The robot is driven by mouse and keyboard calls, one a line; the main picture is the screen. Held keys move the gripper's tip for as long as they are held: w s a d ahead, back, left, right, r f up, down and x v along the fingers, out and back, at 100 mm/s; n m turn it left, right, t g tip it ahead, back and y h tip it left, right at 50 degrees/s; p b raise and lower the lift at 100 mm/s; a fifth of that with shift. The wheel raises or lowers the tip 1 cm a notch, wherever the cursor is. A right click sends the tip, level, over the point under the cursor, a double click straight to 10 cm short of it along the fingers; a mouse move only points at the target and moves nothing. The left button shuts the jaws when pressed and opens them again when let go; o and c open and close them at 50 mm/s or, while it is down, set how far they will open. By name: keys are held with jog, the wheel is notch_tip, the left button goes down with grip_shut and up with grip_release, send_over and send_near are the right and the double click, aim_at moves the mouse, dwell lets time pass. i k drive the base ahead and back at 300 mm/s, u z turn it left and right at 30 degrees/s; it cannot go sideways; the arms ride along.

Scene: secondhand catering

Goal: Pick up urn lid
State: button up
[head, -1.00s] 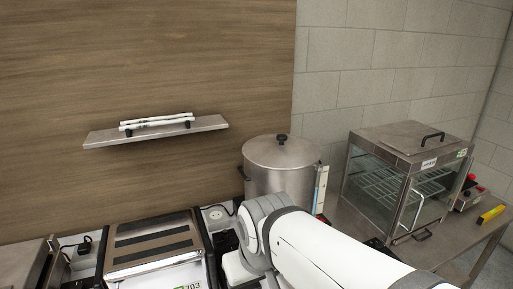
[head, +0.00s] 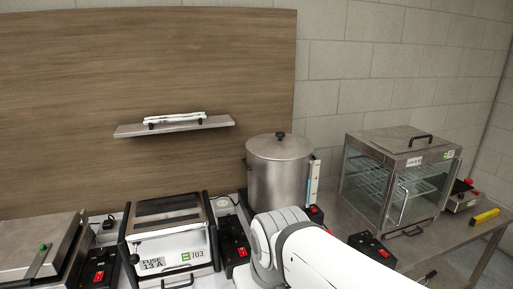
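The urn lid (head: 279,146) is a round metal disc with a black knob (head: 280,136) at its centre. It sits on top of the tall cylindrical metal urn (head: 275,182) against the wall. A sight gauge strip stands on the urn's right side. My white arm reaches in from the bottom right and its rounded joint is in front of the urn's lower part. My gripper is not visible in the head view, so whether it is open or shut does not show.
A glass-sided cabinet (head: 399,176) stands right of the urn, with a yellow object (head: 485,215) beyond it. Black boxes with red switches sit between. A wall shelf (head: 174,127) is at upper left.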

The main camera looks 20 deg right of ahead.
aim_at(280, 145)
jog(key=u, duration=2.25)
jog(key=k, duration=1.35)
jog(key=z, duration=2.25)
jog(key=i, duration=1)
jog(key=z, duration=0.05)
